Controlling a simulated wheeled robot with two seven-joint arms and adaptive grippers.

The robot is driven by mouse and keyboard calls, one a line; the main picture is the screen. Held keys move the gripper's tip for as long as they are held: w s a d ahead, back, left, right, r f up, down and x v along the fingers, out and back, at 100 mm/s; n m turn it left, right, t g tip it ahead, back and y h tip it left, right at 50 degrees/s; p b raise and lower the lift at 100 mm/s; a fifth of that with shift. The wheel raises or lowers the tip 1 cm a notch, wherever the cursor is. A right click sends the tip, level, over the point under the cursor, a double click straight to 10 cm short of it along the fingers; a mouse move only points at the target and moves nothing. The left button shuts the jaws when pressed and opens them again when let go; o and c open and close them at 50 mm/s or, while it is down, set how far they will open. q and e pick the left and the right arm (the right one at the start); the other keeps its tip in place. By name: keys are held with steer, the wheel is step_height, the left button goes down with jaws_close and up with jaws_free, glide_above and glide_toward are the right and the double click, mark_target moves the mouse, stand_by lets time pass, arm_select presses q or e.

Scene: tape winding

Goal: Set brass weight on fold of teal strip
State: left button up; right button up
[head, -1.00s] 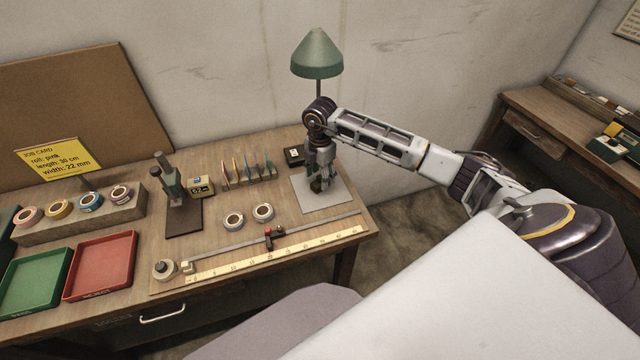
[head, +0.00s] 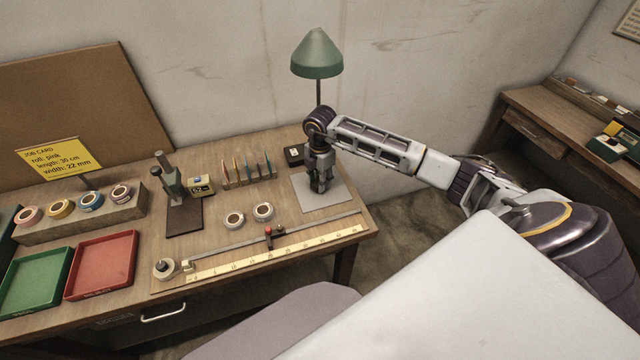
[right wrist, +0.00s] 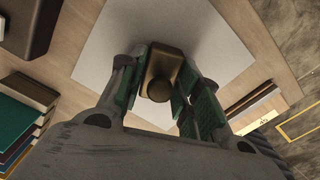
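My right gripper (head: 320,188) points down over the pale grey plate (head: 338,196) at the right end of the bench. In the right wrist view, the brass weight (right wrist: 168,62), a dark brown block with a round knob, stands between the green-padded fingers of this gripper (right wrist: 158,95). The pads are close against its sides, and the gripper looks shut on it. The weight is over or on the plate; contact beneath is hidden. I cannot make out a folded teal strip on the plate. My left gripper is out of view.
A rack of coloured cards (head: 248,172) and a small black box (head: 293,156) stand left of the plate. Red (head: 102,265) and green trays (head: 35,283) lie left.

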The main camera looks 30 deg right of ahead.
jaws_close()
steer(key=shift+r, duration=0.2)
